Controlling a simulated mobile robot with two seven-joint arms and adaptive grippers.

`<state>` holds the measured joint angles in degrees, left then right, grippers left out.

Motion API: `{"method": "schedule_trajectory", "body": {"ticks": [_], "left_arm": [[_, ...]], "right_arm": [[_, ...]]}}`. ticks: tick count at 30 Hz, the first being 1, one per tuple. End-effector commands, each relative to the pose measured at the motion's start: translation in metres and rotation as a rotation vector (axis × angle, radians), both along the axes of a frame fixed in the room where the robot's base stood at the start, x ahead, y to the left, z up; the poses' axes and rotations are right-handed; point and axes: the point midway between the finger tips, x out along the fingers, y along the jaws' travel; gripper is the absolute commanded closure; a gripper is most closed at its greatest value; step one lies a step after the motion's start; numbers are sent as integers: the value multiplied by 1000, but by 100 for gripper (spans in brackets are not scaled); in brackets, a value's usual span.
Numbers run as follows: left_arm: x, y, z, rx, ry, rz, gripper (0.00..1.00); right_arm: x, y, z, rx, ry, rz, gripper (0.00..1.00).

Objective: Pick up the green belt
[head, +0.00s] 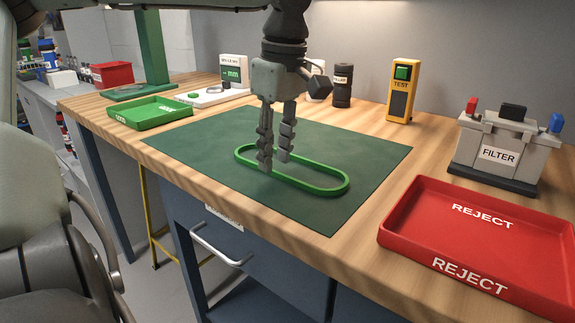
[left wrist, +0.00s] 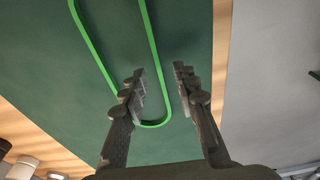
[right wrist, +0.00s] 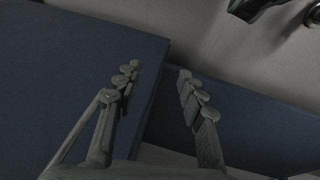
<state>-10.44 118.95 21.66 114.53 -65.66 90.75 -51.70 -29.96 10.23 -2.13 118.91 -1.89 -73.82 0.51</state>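The green belt (head: 325,186) lies as a long flat loop on the dark green mat (head: 220,142) on the workbench. My left gripper (head: 273,160) points down at the belt's left end, with its fingers apart. In the left wrist view the belt (left wrist: 95,52) runs up from between the open fingers (left wrist: 160,78), its rounded end near the left finger. Whether a finger touches the belt cannot be told. My right gripper (right wrist: 156,72) shows only in the right wrist view, open and empty, facing dark blue panels away from the belt.
A red REJECT tray (head: 396,232) stands at the right front, a green tray (head: 122,117) at the left. A FILTER box (head: 470,150), yellow TEST device (head: 399,92) and black bottle (head: 342,88) stand at the back. The mat around the belt is clear.

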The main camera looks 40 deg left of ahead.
Motion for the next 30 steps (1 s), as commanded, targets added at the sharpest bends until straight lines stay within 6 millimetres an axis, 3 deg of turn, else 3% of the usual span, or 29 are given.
{"method": "schedule_trajectory", "body": {"ticks": [4, 12, 19, 30], "left_arm": [[0, 2, -17, -1, 1, 0, 71], [0, 3, -20, 1, -1, 0, 71], [0, 3, -20, 1, -1, 0, 99], [0, 3, -19, 1, -1, 0, 100]], "right_arm": [[4, 0, 0, 1, -10, 1, 60], [6, 0, 0, 2, -11, 1, 60], [5, 0, 0, 1, -9, 1, 60], [5, 0, 0, 1, -7, 0, 60]]}}
